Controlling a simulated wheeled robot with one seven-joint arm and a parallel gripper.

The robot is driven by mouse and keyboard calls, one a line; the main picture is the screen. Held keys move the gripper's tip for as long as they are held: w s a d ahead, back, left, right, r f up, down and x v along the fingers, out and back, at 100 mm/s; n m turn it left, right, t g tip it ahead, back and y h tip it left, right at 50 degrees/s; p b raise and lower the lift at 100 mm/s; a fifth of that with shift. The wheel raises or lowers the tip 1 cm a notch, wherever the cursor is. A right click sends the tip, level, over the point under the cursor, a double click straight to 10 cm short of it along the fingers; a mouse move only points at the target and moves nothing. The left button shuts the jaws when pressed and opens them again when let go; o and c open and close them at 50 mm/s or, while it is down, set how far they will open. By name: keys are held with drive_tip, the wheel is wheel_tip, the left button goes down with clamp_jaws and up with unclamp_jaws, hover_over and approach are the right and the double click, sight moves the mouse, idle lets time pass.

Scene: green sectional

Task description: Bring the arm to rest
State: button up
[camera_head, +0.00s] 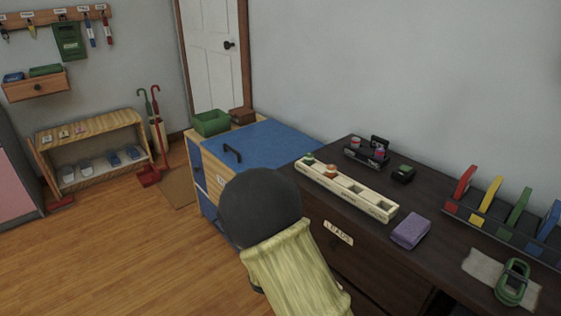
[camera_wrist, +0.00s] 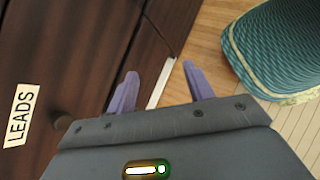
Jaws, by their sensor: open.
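My gripper (camera_wrist: 160,70) shows in the wrist view with its two purple fingers spread apart. Nothing is between the fingers. Beyond them are the dark wood front (camera_wrist: 85,50) of the cabinet, a thin pale strip and the wooden floor. A drawer label reading LEADS (camera_wrist: 18,115) and a round dark knob (camera_wrist: 62,121) lie to the left of the gripper. In the head view the gripper is not visible; a dark rounded part and a pale yellow ribbed part of my arm stand in front of the cabinet and hide some of it.
The dark counter (camera_head: 440,232) holds a cream slotted tray (camera_head: 345,191), a purple block (camera_head: 411,231), a coloured rack (camera_head: 500,225) and a green handled object (camera_head: 512,282). A blue-topped chest (camera_head: 265,140) stands left of it. Wooden floor (camera_head: 110,240) at left is open.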

drive_tip(key=s+d+r+m+t+y, duration=0.2)
drive_tip(key=r+m+y, duration=0.3)
drive_tip(key=m, duration=0.2)
drive_tip(key=s+d+r+m+t+y, duration=0.1)
drive_tip(key=s+d+r+m+y, duration=0.1)
drive_tip(key=r+m+y, duration=0.4)
wheel_tip(320, 180, up, 33)
drive_tip(key=m+h+p, duration=0.1)
drive_tip(key=p, duration=3.2)
drive_tip(key=shift+a+f, duration=0.2)
drive_tip(key=shift+a, duration=0.15)
drive_tip(key=shift+f, duration=0.1)
